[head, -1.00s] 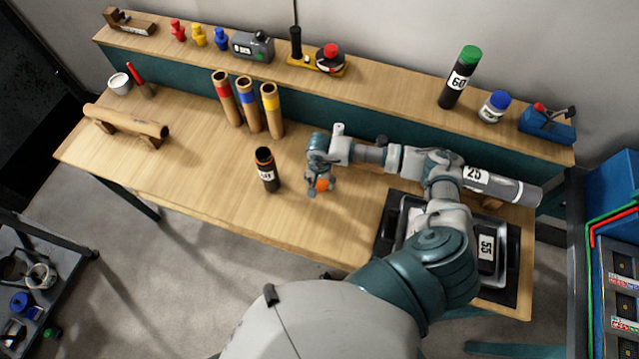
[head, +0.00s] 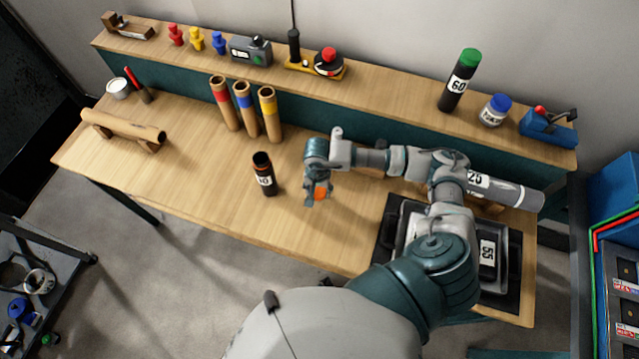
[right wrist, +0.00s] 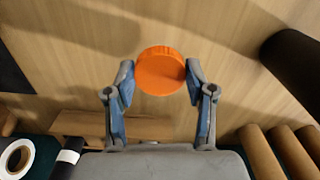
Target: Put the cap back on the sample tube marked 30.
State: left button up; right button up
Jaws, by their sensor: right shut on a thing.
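The open sample tube (head: 264,174) stands upright on the bench, black with an orange band near its top. Its white label is only partly readable, ending in 0. My right gripper (head: 318,195) is to the right of this tube, apart from it, and is shut on the orange cap (head: 320,192). In the right wrist view the round cap (right wrist: 160,71) sits between the two fingertips of the gripper (right wrist: 160,80). A dark cylinder, seemingly the tube (right wrist: 293,58), shows at the upper right there. My left gripper is in neither view.
Three cardboard tubes with red, blue and yellow bands (head: 246,108) stand behind the sample tube. A tube marked 60 (head: 460,80) stands on the rear shelf. A tube marked 25 (head: 515,192) lies at right, near a black tray (head: 390,228). The bench front is clear.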

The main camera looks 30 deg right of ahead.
jog(key=s+a, duration=0.3)
jog(key=s+a+b, duration=0.1)
jog(key=s, duration=0.1)
jog(key=shift+s+a+r, duration=0.2)
jog(key=shift+a+r, duration=0.05)
jog(key=shift+a, duration=0.1)
jog(key=s+a, duration=0.3)
jog(key=s, duration=0.1)
jog(key=shift+s+a+r, duration=0.1)
jog(key=shift+a+r, duration=0.25)
jog(key=shift+a, duration=0.05)
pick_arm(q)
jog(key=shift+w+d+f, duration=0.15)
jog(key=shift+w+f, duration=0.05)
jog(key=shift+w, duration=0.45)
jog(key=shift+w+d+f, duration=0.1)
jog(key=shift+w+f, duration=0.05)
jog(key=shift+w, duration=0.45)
